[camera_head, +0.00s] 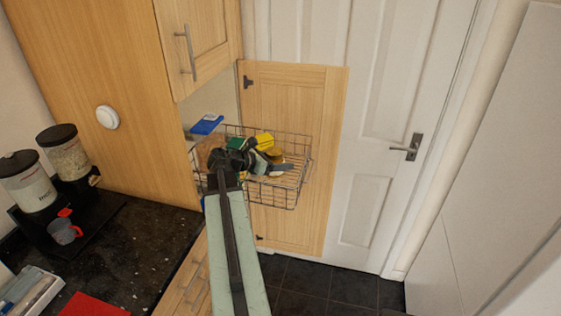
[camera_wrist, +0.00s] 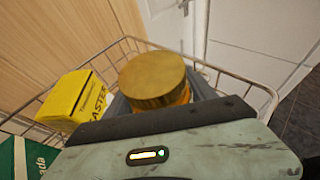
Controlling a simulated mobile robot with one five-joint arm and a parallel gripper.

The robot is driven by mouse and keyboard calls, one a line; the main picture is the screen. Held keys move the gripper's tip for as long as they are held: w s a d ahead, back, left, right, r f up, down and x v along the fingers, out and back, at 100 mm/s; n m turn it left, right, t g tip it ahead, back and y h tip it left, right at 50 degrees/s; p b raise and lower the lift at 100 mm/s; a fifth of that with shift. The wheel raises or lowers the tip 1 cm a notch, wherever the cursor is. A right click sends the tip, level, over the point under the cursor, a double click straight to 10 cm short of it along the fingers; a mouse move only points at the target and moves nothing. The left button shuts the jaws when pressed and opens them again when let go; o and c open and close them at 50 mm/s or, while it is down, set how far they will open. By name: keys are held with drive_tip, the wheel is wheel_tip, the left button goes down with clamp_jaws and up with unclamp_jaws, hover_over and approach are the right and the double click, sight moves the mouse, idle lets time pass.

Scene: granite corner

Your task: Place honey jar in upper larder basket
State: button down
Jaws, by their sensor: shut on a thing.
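The honey jar has a gold lid (camera_wrist: 153,80) and amber sides in the wrist view; its lower part is hidden by my gripper. In the head view the jar (camera_head: 275,153) shows at my gripper's tip. My gripper (camera_head: 276,166) is shut on the jar and reaches over the wire larder basket (camera_head: 297,170). In the wrist view the basket's rim (camera_wrist: 240,80) runs behind and to the right of the jar. The jar looks upright and within the rim's outline. I cannot tell whether it touches the basket floor.
A yellow box (camera_wrist: 78,100) stands left of the jar, with a green box (camera_wrist: 22,160) nearer. A blue packet (camera_head: 207,124) is behind the basket's left side. The open wooden door (camera_head: 290,100) stands behind the basket. The basket's right part looks free.

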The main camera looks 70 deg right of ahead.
drive_tip(key=shift+f+b, duration=0.45)
drive_tip(key=shift+f, duration=0.1)
drive_tip(key=c, duration=0.6)
unclamp_jaws()
drive_tip(key=shift+r+p, duration=0.85)
drive_tip(key=p+v, duration=0.4)
drive_tip(key=v, duration=0.8)
drive_tip(key=shift+f, duration=0.15)
